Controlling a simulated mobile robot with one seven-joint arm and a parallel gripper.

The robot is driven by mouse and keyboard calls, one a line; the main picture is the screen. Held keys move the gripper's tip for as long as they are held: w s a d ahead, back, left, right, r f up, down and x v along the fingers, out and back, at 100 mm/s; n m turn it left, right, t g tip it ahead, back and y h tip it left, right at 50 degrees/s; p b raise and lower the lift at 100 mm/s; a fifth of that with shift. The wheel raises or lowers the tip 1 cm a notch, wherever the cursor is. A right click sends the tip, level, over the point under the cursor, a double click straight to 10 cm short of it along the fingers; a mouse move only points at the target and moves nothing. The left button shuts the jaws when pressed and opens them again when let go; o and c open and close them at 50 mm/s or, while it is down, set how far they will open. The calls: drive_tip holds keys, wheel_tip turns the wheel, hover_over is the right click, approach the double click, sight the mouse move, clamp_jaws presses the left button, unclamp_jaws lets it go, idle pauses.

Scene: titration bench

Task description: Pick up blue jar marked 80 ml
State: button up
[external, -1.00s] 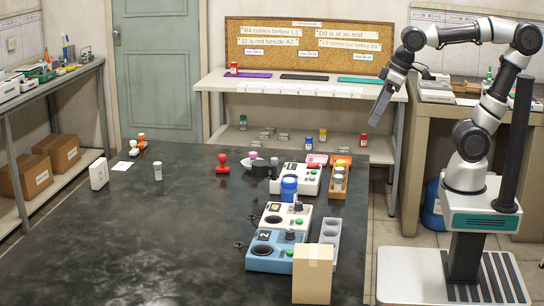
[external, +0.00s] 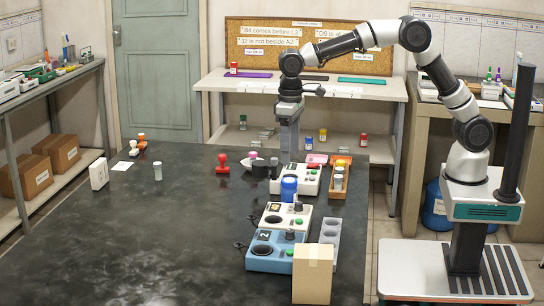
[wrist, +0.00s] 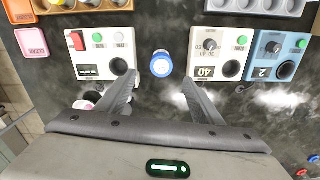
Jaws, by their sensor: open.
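A blue jar with a white band (external: 289,189) stands upright on the dark bench between two white devices. In the wrist view the blue jar (wrist: 161,64) shows from above, just beyond and between my fingertips, with dark bench around it. Its volume marking cannot be read. Another blue jar (external: 323,135) stands on the low shelf at the back.
The far white device (wrist: 102,52) and the white device showing 40 (wrist: 218,55) flank the jar closely. A blue device (external: 275,252), a cardboard box (external: 313,274) and a grey rack (external: 331,240) stand nearer. The bench's left side is mostly clear.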

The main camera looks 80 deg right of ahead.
sight(290, 180)
wheel_tip(290, 180, down, 9)
drive_tip(key=shift+f+b, duration=0.2)
drive_tip(key=shift+b, duration=0.35)
wheel_tip(290, 180, down, 5)
drive_tip(key=shift+a+f+b, duration=0.1)
drive_tip(key=shift+a+b, duration=0.05)
drive_tip(key=shift+b, duration=0.25)
drive_tip(key=c, duration=1.2)
